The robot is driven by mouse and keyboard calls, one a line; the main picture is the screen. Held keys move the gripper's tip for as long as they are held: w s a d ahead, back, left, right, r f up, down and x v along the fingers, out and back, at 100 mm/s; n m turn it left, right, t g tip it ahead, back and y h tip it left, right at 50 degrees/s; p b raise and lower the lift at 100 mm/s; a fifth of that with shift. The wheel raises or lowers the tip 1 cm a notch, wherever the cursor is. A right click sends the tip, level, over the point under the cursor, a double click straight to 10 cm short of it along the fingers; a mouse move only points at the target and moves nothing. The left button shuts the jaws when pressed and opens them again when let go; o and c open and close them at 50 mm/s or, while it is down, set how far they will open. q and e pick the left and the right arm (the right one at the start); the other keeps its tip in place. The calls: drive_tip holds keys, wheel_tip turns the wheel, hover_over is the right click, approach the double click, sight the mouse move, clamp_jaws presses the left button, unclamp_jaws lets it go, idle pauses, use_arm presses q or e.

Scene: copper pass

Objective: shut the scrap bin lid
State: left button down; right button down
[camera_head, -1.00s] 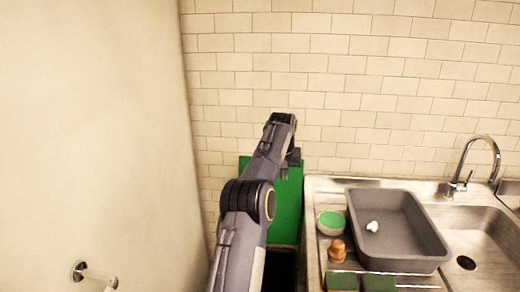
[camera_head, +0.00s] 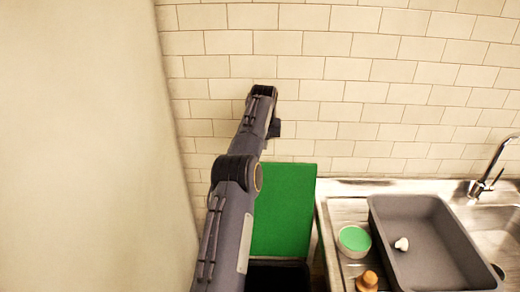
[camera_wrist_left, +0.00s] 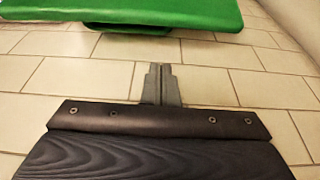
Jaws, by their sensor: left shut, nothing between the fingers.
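The scrap bin's green lid (camera_head: 288,205) stands open and upright in front of the tiled wall. The dark bin opening (camera_head: 280,276) shows below it, partly hidden by my left arm. My left gripper (camera_head: 275,129) is small in the head view, above the lid's top edge, near the wall. In the left wrist view its fingers (camera_wrist_left: 160,84) are shut together with nothing between them. The green lid (camera_wrist_left: 150,14) lies across the top of that view, apart from the fingertips. My right gripper is in neither view.
A metal sink counter (camera_head: 335,208) stands right of the bin, with a grey basin (camera_head: 440,250), a green-topped bowl (camera_head: 354,241) and an orange-brown object (camera_head: 367,281). A plain pale wall (camera_head: 80,150) rises on the left. Tiles (camera_head: 340,75) cover the back wall.

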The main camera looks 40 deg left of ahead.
sight(264, 160)
use_arm(q)
drive_tip(key=p+x, duration=0.1)
drive_tip(key=x, duration=0.8)
drive_tip(key=shift+f, duration=0.15)
